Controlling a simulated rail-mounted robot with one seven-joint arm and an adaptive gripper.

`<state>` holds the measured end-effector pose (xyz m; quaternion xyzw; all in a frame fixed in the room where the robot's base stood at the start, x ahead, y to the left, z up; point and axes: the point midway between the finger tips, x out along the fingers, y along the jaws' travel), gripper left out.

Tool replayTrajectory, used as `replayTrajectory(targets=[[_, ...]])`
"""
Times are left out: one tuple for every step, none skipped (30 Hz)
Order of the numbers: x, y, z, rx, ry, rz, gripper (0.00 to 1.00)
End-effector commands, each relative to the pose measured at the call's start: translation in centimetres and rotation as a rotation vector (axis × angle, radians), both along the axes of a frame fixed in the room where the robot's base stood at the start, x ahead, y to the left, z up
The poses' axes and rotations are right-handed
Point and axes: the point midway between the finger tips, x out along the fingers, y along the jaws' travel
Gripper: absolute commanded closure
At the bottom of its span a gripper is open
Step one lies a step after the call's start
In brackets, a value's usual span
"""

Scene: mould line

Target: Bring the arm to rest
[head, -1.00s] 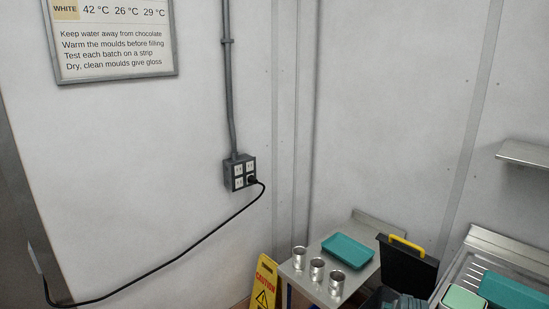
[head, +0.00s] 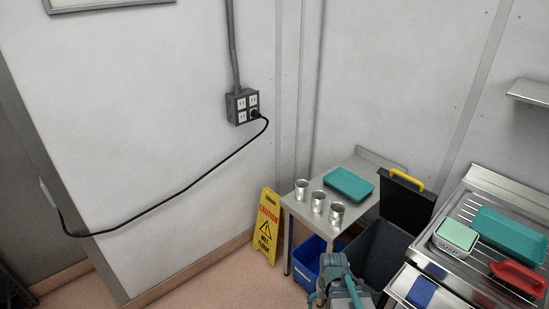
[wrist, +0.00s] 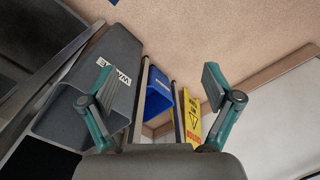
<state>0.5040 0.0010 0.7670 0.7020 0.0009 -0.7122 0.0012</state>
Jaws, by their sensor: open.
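My gripper (wrist: 158,100) shows in the wrist view with its two teal-edged fingers spread wide apart and nothing between them. In the head view part of my arm (head: 341,283) shows at the bottom, in front of a blue bin and a dark grey bin. Whether the gripper itself shows in the head view I cannot tell. In the wrist view a blue bin (wrist: 157,93) and a yellow caution sign (wrist: 192,118) lie beyond the fingers, apart from them.
A steel table holds three metal cans (head: 318,202) and a teal tray (head: 348,184). A dark grey bin (head: 378,246) stands beside it. A drainboard (head: 450,230) at right holds a red-handled item and tubs. A black cable (head: 165,190) hangs along the wall. Floor at lower left is clear.

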Motion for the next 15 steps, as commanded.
replayTrajectory(targets=[[-0.5, -0.1, -1.9, 0.000, 0.014, -0.002, 0.11], [-0.8, -0.1, -2.5, 0.000, 0.021, -0.002, 0.11], [-1.1, -0.1, -3.4, 0.000, 0.031, -0.002, 0.11], [-1.4, -0.1, -4.0, 0.000, 0.039, -0.002, 0.11], [-1.7, -0.1, -4.7, 0.000, 0.047, -0.003, 0.11], [-2.2, -0.1, -5.6, 0.000, 0.058, -0.003, 0.11], [-2.4, -0.1, -6.2, 0.000, 0.066, -0.003, 0.11], [-2.8, -0.1, -7.0, 0.000, 0.075, -0.003, 0.11], [-3.3, -0.1, -8.1, 0.000, 0.088, -0.003, 0.11], [-3.7, -0.1, -8.8, 0.000, 0.097, -0.003, 0.11], [-4.1, -0.1, -9.8, 0.000, 0.108, -0.003, 0.11], [-4.7, -0.1, -11.0, 0.001, 0.124, -0.003, 0.11], [-5.2, -0.1, -12.1, 0.001, 0.138, -0.004, 0.11], [-5.8, -0.1, -13.2, 0.000, 0.151, -0.004, 0.11], [-6.7, -0.1, -14.9, 0.000, 0.174, -0.004, 0.11]])
